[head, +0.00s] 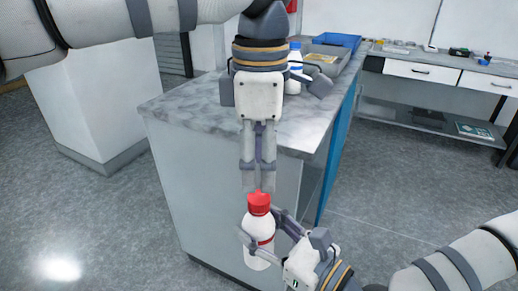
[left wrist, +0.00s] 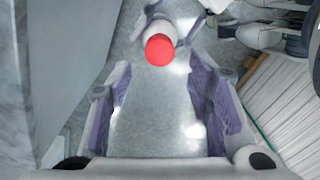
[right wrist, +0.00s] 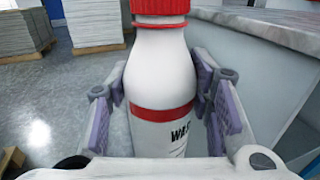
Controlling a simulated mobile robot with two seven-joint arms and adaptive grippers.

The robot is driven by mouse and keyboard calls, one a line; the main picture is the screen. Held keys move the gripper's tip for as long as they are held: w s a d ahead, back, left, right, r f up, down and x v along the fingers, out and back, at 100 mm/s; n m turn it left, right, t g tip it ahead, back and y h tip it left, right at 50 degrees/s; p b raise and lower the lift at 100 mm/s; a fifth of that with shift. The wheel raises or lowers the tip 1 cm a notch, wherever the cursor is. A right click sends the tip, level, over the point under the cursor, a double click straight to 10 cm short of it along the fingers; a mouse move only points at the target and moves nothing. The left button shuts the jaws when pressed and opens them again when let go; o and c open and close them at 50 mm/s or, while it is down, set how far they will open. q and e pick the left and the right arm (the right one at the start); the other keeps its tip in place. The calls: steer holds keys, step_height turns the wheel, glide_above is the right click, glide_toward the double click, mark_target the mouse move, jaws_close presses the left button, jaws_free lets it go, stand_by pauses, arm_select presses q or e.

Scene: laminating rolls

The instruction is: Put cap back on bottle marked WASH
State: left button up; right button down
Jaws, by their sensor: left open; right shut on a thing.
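The white bottle (head: 258,232) has a red band, and part of the lettering "WAS" shows on it in the right wrist view (right wrist: 160,125). The red cap (head: 258,203) sits on top of its neck; whether it is screwed tight I cannot tell. My right gripper (head: 262,240) is shut around the bottle's body and holds it nearly upright in front of the counter. My left gripper (head: 258,186) points down just above the cap. Its fingers are apart and empty, and the cap (left wrist: 159,50) shows beyond them in the left wrist view.
The grey marble counter (head: 195,105) stands behind my grippers. A blue-capped white bottle (head: 295,60) stands on it, partly hidden by my left gripper. A grey tray (head: 330,58) and a blue tray (head: 337,41) are at its far end.

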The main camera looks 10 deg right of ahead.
mark_target(259, 197)
arm_select(q)
steer(key=n, duration=0.7)
steer(key=shift+r+n, duration=0.25)
steer(key=shift+n, duration=0.15)
steer(key=n, duration=0.4)
steer(key=shift+r, duration=0.15)
steer(key=n, duration=0.3)
steer(key=shift+r, duration=0.1)
steer(key=n, duration=0.7)
steer(key=shift+r, duration=0.2)
steer(key=n, duration=0.5)
steer(key=shift+r, duration=0.15)
step_height(259, 197, down, 8)
steer(key=shift+f, duration=0.1)
